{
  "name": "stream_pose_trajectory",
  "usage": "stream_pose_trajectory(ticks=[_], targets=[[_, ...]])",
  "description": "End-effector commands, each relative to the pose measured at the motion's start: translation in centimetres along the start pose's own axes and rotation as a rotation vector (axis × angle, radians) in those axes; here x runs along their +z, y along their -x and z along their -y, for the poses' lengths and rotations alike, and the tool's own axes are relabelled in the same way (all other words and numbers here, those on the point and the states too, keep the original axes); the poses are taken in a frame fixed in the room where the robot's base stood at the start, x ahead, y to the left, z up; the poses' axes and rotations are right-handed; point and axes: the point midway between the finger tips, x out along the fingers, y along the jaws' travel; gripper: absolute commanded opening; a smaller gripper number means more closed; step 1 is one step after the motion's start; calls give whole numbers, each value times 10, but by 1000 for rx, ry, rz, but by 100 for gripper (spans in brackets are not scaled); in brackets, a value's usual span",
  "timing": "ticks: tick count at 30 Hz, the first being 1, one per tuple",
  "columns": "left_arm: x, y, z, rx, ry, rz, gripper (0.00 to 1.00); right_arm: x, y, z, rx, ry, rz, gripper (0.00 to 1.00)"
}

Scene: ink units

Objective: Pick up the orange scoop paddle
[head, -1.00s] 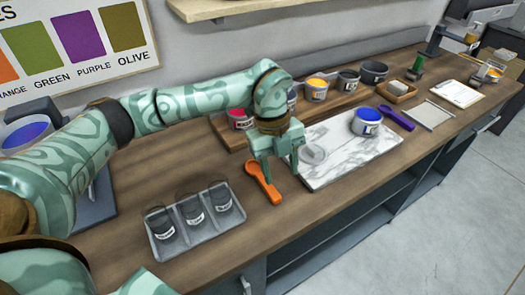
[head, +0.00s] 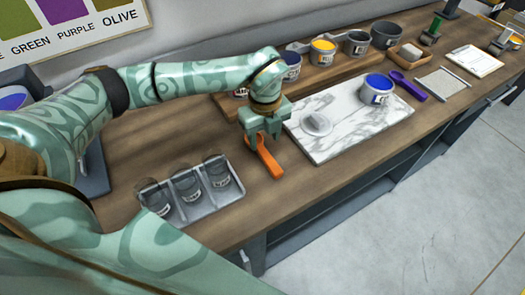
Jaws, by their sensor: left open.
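The orange scoop paddle (head: 270,162) lies on the wooden counter, between the grey tray and the marble slab. Its handle points toward the counter's front edge, and its far end is partly hidden by my left gripper. My left gripper (head: 265,142) points down over that far end with its jaws open, one finger on each side of the scoop as seen here. I cannot tell how high the fingertips are above the counter. My right gripper is not in view.
A grey tray (head: 204,207) with several dark-labelled jars stands to the left. The marble slab (head: 340,143) to the right holds a clear lid (head: 317,124) and a blue ink tub (head: 377,90). A purple scoop (head: 408,87) lies beyond. Bare counter lies around the scoop's handle.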

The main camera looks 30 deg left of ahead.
Motion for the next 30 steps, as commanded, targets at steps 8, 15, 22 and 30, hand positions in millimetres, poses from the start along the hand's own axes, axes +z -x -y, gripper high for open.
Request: stream_pose_trajectory(ticks=[8, 15, 22, 30], targets=[[-6, -44, -2, 4, 1, -2, 48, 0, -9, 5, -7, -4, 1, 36], [-5, -49, -1, 1, 0, 0, 48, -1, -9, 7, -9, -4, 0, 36], [-5, -49, -2, 1, 0, 0, 0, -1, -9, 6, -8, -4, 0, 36], [-5, -48, -1, 1, 0, 0, 0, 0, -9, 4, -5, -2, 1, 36]])
